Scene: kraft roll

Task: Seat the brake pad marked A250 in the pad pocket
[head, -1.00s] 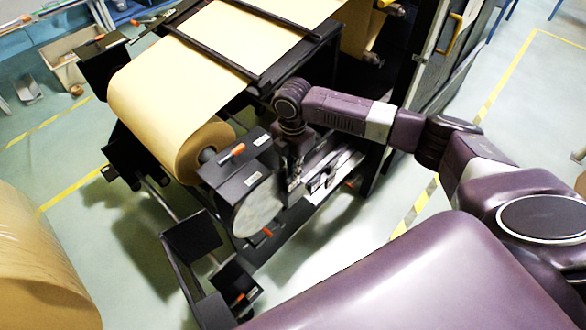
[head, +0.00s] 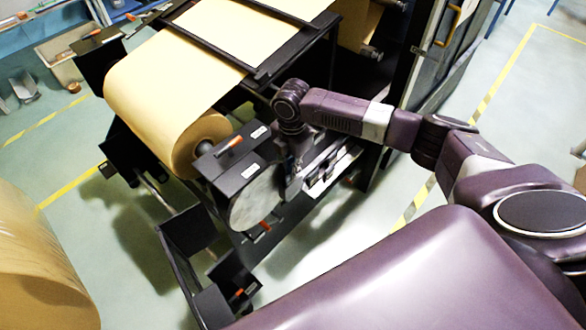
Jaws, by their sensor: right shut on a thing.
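My right gripper (head: 293,182) points down beside the black brake housing (head: 240,158), close to the right edge of a round grey disc (head: 257,200). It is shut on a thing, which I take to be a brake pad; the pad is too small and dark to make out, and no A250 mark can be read. The pad pocket cannot be told apart from the dark housing, and I cannot tell whether the gripper touches it. My left gripper is not in view.
A kraft paper roll (head: 160,110) sits in the black machine frame behind the housing. A pale ledge with small parts (head: 328,168) lies right of the gripper. Orange-handled levers stick out of the housing. Another large roll (head: 40,265) stands at lower left. Floor at right is clear.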

